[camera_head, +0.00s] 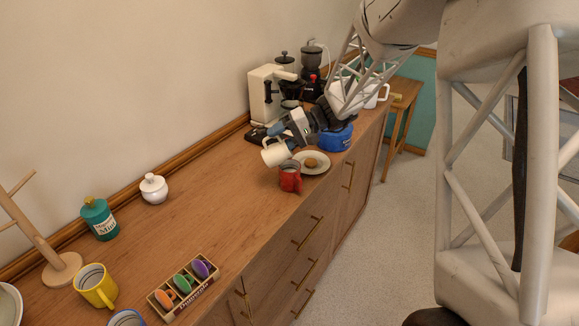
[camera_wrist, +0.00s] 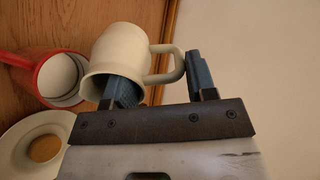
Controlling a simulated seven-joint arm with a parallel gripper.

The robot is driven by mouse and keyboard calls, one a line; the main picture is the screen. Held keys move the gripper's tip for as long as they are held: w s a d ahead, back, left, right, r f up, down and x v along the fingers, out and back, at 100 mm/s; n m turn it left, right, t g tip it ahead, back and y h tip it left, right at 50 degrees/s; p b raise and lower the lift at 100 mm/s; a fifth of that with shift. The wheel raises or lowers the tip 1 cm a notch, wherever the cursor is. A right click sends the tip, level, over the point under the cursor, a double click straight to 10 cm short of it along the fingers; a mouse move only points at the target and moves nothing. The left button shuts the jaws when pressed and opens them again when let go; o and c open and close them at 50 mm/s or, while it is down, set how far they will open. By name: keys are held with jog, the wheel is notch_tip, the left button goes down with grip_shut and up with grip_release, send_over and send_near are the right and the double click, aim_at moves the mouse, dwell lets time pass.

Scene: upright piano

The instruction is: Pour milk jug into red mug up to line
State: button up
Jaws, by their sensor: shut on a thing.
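My gripper (camera_head: 287,131) is shut on the white milk jug (camera_head: 275,152), which it holds above the counter, tilted. In the wrist view, the jug (camera_wrist: 122,45) has its handle between the two fingers of my gripper (camera_wrist: 163,82); one finger overlaps its mouth and the other is beyond the handle. The red mug (camera_head: 290,181) stands upright on the counter, just below and right of the jug in the head view. In the wrist view, the mug (camera_wrist: 20,62) shows a pale inside with a dark ring. I see no milk stream, and the milk level is unclear.
A white plate (camera_head: 322,168) with a round brown item stands close beside the mug. A blue item (camera_head: 336,138), a cream coffee machine (camera_head: 263,97) and a grinder stand behind. The counter (camera_head: 215,195) is clear to the left of the mug.

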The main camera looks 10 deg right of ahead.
jog(key=shift+d+r+y, duration=0.2)
jog(key=shift+d+y, duration=0.25)
jog(key=shift+y, duration=0.25)
dwell(1.5)
jog(key=shift+d+f+y, duration=0.35)
jog(key=shift+f+y, duration=0.25)
jog(key=shift+y, duration=0.3)
dwell(1.6)
jog(key=shift+d+r+y, duration=0.15)
jog(key=shift+d+y, duration=0.6)
jog(key=shift+y, duration=0.35)
dwell(2.2)
